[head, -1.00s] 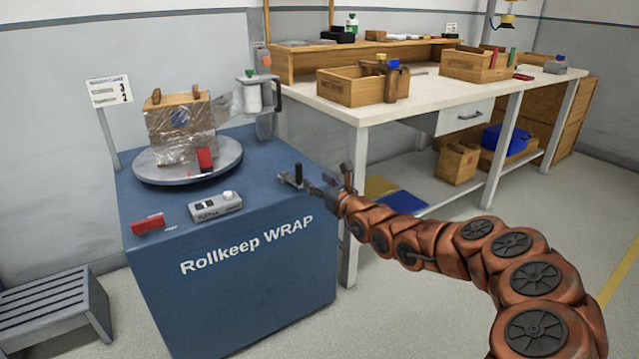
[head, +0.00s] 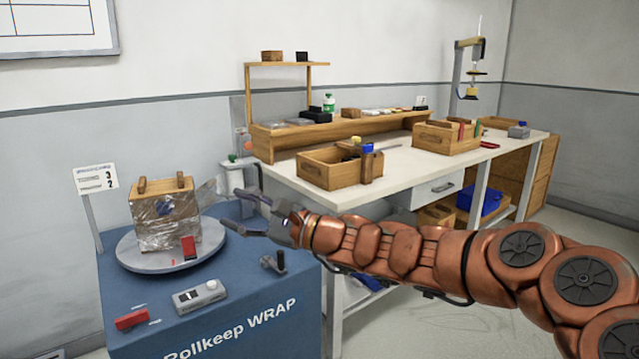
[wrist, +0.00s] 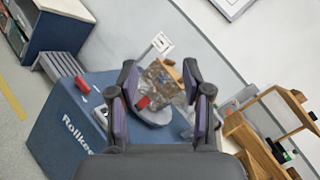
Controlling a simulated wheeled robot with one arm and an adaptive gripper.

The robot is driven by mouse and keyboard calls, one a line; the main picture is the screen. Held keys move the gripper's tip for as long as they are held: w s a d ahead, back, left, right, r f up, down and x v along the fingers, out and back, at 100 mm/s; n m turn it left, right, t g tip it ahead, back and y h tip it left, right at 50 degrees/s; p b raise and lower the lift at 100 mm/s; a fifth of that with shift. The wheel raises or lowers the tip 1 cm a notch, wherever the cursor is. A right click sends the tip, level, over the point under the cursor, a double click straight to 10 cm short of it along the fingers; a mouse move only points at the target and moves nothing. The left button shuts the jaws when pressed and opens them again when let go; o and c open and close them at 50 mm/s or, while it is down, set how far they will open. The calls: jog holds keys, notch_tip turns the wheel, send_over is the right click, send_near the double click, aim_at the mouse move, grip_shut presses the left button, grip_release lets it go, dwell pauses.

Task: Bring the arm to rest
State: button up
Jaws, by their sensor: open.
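My gripper (head: 237,213) is at the end of my copper-coloured arm, raised above the right side of the blue wrap station (head: 240,320). Its two fingers are spread apart with nothing between them, and it points left. In the wrist view my gripper (wrist: 161,92) is also open and empty. Beyond its fingers is the wooden crate (head: 160,222), wrapped in clear film, on the round grey turntable (head: 128,252). The crate stands apart from the fingers. My wrist hides part of the film roll holder behind it.
A red block (head: 132,318) and a grey control box (head: 200,295) lie on the station's front. A black crank handle (head: 272,262) stands at its right. The white workbench (head: 400,178) behind my arm carries open wooden boxes (head: 330,172). A sign (head: 96,178) stands left.

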jog(key=s+d+r+n+g+h+p, duration=0.1)
jog(key=s+n+g+h+p, duration=0.2)
jog(key=s, duration=0.4)
jog(key=s+r+n+g+p, duration=0.1)
jog(key=s+n+g+p, duration=0.2)
jog(key=s, duration=0.4)
jog(key=s+d+r+n+g+h+p, duration=0.1)
jog(key=s+r+n+h+p, duration=0.1)
jog(key=s+n+p, duration=0.3)
jog(key=s+d+f+h+p, duration=0.1)
jog(key=s+d+h+p, duration=0.2)
jog(key=s+d, duration=0.3)
jog(key=s+d+f+n+h+p, duration=0.1)
jog(key=s+d+h+p, duration=0.3)
jog(key=d, duration=1)
jog(key=s+d+f+g+h+p, duration=0.1)
jog(key=s+d+f+h+p, duration=0.1)
jog(key=s+d+h+p, duration=0.2)
jog(key=s+d+h, duration=0.2)
jog(key=s+d, duration=0.2)
jog(key=d, duration=0.2)
jog(key=shift+s+d+f+n+h, duration=0.15)
jog(key=shift+d+f+n+h, duration=0.15)
jog(key=shift+d+f, duration=0.1)
jog(key=shift+c, duration=0.6)
jog(key=shift+a, duration=0.15)
